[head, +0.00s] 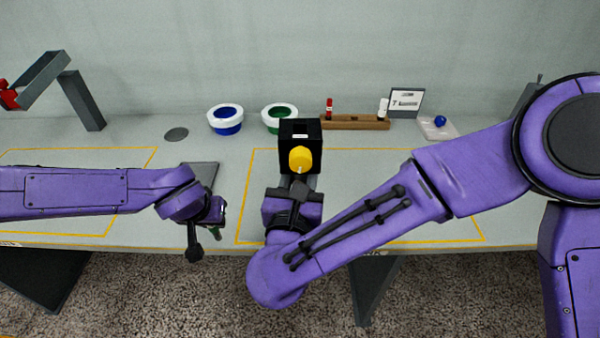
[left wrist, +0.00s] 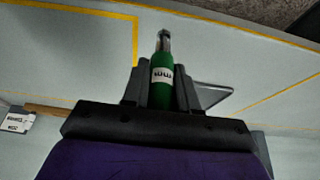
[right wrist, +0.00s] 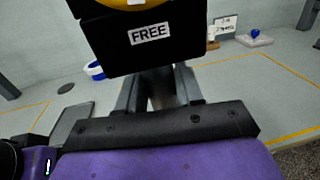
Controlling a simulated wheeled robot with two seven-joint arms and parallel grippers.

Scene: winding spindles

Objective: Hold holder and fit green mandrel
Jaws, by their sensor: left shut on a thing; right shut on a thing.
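In the right wrist view the holder (right wrist: 150,48) shows a "FREE" label. My right gripper (right wrist: 157,88) is shut on a grey part below the holder's black body; the exact contact is partly hidden. The green mandrel (left wrist: 162,90), with a white label and grey metal tip, is in my left gripper (left wrist: 161,88), shut on it. In the head view only a bit of the mandrel (head: 217,236) shows, left of the holder and apart from it.
A blue-lined tub (head: 226,119) and a green-lined tub (head: 279,118) stand behind the holder. A wooden rack (head: 355,122), a sign (head: 406,101) and a blue ball (head: 440,120) are at the back right. A dark grey plate (head: 203,172) lies near my left wrist.

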